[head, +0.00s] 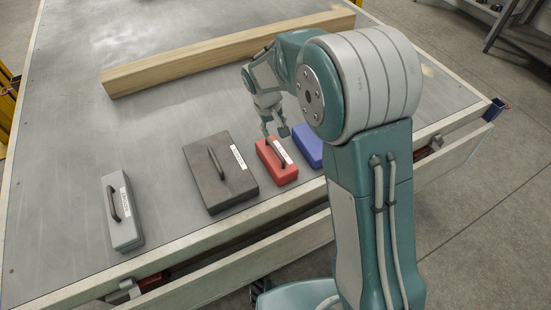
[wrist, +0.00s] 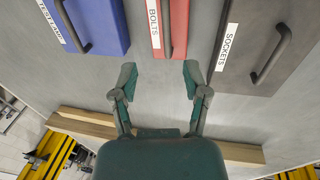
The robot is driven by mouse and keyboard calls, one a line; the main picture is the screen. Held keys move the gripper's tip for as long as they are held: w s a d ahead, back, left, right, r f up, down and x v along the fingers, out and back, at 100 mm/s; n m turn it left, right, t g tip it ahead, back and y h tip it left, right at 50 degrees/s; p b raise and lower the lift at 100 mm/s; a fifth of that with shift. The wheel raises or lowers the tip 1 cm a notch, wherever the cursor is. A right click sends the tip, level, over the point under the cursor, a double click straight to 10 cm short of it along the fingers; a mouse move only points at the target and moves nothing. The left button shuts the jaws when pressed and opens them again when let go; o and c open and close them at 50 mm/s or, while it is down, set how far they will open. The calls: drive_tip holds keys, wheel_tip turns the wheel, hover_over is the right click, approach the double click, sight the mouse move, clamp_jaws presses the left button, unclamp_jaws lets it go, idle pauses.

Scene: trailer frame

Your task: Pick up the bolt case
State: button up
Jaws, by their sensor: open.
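The bolt case is a small red case with a dark handle and a white label; in the head view the red case (head: 265,153) lies on the metal table. In the wrist view the red case (wrist: 179,28) is at the top middle, its label reading BOLTS, partly cut off by the frame edge. My gripper (head: 274,131) is just above and behind the red case in the head view. In the wrist view my gripper (wrist: 158,75) has its two fingers apart, with nothing between them, pointing toward the red case.
A dark case (head: 228,188) labelled SOCKETS in the wrist view lies left of the red one in the head view. A blue case (head: 309,146) lies close on its right, partly behind my arm. A grey case (head: 122,219) is farther left. A wooden beam (head: 190,63) lies behind.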

wheel_tip(320, 180, down, 3)
drive_tip(key=w+a, duration=0.1)
hover_over(276, 151)
drive_tip(key=f, duration=0.4)
drive_tip(key=shift+s+a+f, duration=0.2)
drive_tip(key=shift+a+f, duration=0.15)
drive_tip(key=shift+f, duration=0.6)
drive_tip(key=f, duration=0.3)
drive_tip(key=d+f, duration=0.1)
drive_tip(key=f, duration=0.1)
drive_tip(key=shift+w, duration=0.25)
clamp_jaws()
